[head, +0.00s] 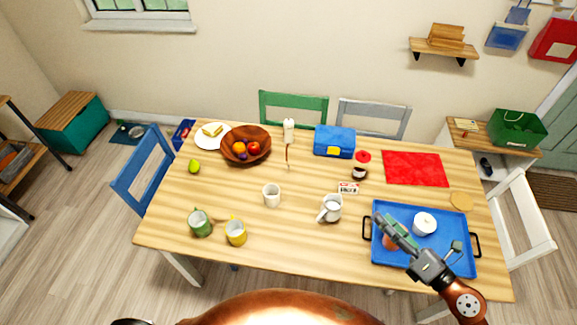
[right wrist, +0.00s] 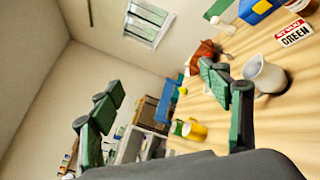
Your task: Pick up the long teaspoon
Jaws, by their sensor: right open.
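My left gripper is not seen.
On the tray, a white lidded pot (head: 424,222) stands beside my right gripper, and a reddish item (head: 389,243) is partly hidden under it. A white jug (head: 331,208) stands left of the tray. A red mat (head: 414,168) lies behind it.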

